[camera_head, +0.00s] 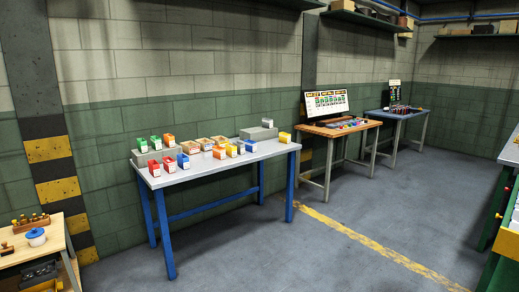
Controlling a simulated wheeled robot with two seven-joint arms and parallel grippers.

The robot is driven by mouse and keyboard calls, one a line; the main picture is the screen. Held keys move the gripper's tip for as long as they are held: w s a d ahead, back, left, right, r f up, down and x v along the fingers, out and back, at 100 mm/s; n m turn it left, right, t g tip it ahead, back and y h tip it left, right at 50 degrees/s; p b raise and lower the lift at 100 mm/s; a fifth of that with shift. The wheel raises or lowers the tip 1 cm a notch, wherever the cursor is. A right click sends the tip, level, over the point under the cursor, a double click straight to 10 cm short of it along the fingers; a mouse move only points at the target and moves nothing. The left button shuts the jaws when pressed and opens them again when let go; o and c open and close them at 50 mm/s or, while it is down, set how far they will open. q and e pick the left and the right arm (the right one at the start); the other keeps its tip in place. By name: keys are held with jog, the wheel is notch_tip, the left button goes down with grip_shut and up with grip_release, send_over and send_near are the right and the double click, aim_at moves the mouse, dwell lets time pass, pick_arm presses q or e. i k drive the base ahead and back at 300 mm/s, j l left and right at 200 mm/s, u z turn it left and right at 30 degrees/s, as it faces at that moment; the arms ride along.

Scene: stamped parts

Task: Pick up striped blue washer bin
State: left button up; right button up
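Several small coloured bins stand on a grey-topped table with blue legs (205,174) in the middle of the view. One blue bin (183,161) stands near the front, right of two red bins (154,168). Another blue bin (250,146) stands further right, beside a yellow bin (232,151). The bins are too small for me to tell which blue one is striped or holds washers. Neither of my grippers is in view.
Green bins (154,142) stand at the table's back left, with shallow tan trays (205,143) beside them. A wooden bench (20,250) is at lower left, and a green-framed bench (497,215) at right. The floor (300,255) in front is clear.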

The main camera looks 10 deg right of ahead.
aim_at(251, 146)
jog(key=i+z, duration=0.2)
jog(key=i, duration=1.5)
